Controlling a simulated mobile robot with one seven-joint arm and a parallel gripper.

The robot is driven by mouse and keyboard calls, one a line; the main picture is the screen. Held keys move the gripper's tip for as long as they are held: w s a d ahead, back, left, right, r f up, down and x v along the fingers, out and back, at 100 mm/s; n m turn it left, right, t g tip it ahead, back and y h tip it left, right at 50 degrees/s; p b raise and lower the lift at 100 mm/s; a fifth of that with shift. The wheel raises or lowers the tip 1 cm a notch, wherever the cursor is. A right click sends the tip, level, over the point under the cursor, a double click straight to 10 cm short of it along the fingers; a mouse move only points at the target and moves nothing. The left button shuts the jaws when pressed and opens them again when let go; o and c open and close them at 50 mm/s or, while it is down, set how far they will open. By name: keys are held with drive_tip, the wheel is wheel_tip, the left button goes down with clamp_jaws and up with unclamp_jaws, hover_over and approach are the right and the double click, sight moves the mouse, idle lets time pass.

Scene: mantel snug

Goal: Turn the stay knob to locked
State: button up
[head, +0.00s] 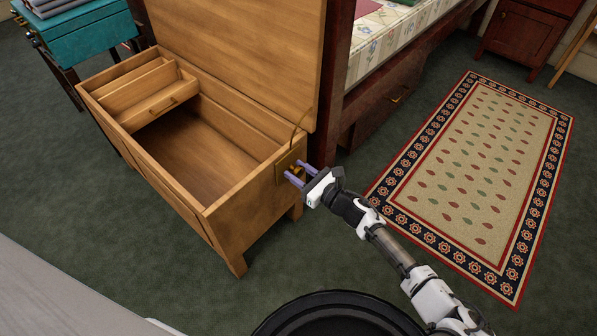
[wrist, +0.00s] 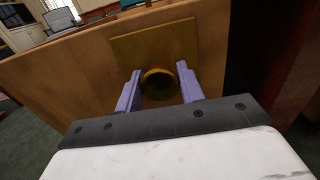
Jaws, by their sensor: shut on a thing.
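The stay knob (wrist: 159,85) is a round, dark brass knob on a square brass plate (wrist: 155,45) on the end wall of the wooden chest (head: 230,200). My gripper (wrist: 159,90) has its two purple fingers on either side of the knob, shut on it. In the head view my gripper (head: 290,174) reaches the chest's right end, and its fingers largely hide the knob. A thin curved stay (head: 300,128) runs from the plate up toward the raised lid (head: 245,55). I cannot tell which way the knob is turned.
The chest is open, with a small inner drawer box (head: 150,105) at its left. A bed (head: 400,45) stands behind the lid. A patterned rug (head: 470,170) lies on the right. A teal-topped table (head: 85,35) stands at the upper left. Green carpet is clear in front.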

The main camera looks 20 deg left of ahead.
drive_tip(key=m, duration=0.4)
drive_tip(key=shift+m+p, duration=0.3)
drive_tip(key=m, duration=0.4)
drive_tip(key=shift+m+p, duration=0.3)
drive_tip(key=shift+p, duration=0.1)
drive_tip(key=m+p, duration=0.1)
drive_tip(key=m, duration=0.3)
drive_tip(key=shift+m, duration=0.3)
drive_tip(key=shift+m+p, duration=0.35)
drive_tip(key=shift+m, duration=1.75)
drive_tip(key=shift+d, duration=0.1)
drive_tip(key=o, duration=0.9)
drive_tip(key=shift+o, duration=0.2)
